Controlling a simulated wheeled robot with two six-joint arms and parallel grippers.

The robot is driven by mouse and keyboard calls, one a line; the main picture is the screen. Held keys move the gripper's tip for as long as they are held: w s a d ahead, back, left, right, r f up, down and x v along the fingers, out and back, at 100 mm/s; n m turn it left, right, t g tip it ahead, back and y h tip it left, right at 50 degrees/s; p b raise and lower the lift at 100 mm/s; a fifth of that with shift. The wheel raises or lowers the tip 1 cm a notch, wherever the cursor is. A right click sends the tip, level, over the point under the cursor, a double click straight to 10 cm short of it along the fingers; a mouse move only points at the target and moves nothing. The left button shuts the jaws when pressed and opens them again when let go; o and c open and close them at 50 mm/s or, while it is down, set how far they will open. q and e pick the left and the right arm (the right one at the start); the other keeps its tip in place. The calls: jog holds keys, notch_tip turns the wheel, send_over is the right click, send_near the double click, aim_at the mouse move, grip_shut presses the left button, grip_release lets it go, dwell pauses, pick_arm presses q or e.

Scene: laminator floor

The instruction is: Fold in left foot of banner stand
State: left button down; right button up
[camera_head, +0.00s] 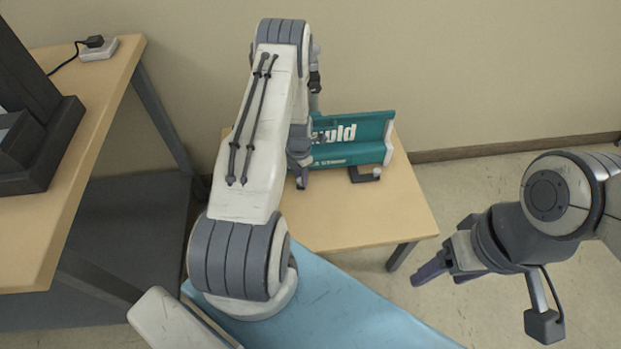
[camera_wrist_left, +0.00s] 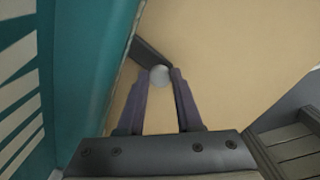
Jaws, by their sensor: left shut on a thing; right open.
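The banner stand (camera_head: 352,150), teal with white lettering, lies low on the small wooden table. Its teal face and white lettering also show at the left of the left wrist view (camera_wrist_left: 65,60). A dark foot (camera_head: 365,175) sticks out at its right end. My left gripper (camera_head: 300,181) is at the stand's left end. In the left wrist view its two fingers (camera_wrist_left: 160,82) are shut on the left foot (camera_wrist_left: 148,52), a dark bar with a round grey end between the fingertips. My left arm hides this foot in the head view. My right gripper (camera_head: 424,276) is open and empty, right of the table.
The small table (camera_head: 385,215) has bare wood in front of the stand. A larger table (camera_head: 100,110) at the left bears a dark machine (camera_head: 30,130) and a white socket block (camera_head: 98,48). A beige wall stands behind.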

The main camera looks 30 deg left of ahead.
dwell(0.4)
pick_arm(q)
jog(key=c, duration=0.6)
grip_release()
notch_tip(320, 180, up, 8)
jog(key=p, duration=0.6)
jog(key=shift+w, duration=0.1)
jog(key=shift+a, duration=0.1)
